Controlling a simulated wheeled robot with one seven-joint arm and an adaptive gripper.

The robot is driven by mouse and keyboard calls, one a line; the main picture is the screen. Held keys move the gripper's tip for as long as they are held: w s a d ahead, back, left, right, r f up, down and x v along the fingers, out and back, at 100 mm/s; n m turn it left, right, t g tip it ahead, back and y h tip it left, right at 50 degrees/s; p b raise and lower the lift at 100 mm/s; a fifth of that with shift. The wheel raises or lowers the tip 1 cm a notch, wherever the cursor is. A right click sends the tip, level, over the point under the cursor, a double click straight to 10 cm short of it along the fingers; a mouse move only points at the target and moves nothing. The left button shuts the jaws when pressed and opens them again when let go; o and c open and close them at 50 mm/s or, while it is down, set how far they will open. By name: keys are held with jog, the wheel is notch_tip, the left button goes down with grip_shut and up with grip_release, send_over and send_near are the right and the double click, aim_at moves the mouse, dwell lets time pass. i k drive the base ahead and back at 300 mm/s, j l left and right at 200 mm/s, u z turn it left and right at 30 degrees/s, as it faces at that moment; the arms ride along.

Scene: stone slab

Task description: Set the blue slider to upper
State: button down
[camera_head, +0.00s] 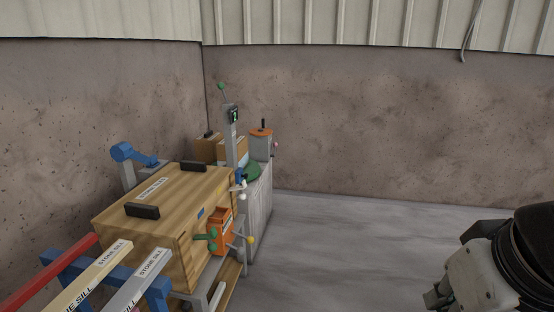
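Another blue piece (240,175) sits above a white fitting at the box's far right corner. Both are too small to tell which is the slider or how it is set. The end of my arm, with what may be my gripper (440,292), is at the lower right edge, cut off by the frame. Its fingers cannot be made out clearly. It is well apart from the box, with open floor between.
An orange holder (219,231) with green knobs (207,238) stands beside the box. A grey post (231,140) and grey cabinet (258,205) stand behind. A red bar (65,268) and labelled sills (140,283) lie at front left. The grey floor (350,235) is clear.

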aim_at(240, 175)
jog(key=i, duration=3)
jog(key=z, duration=0.2)
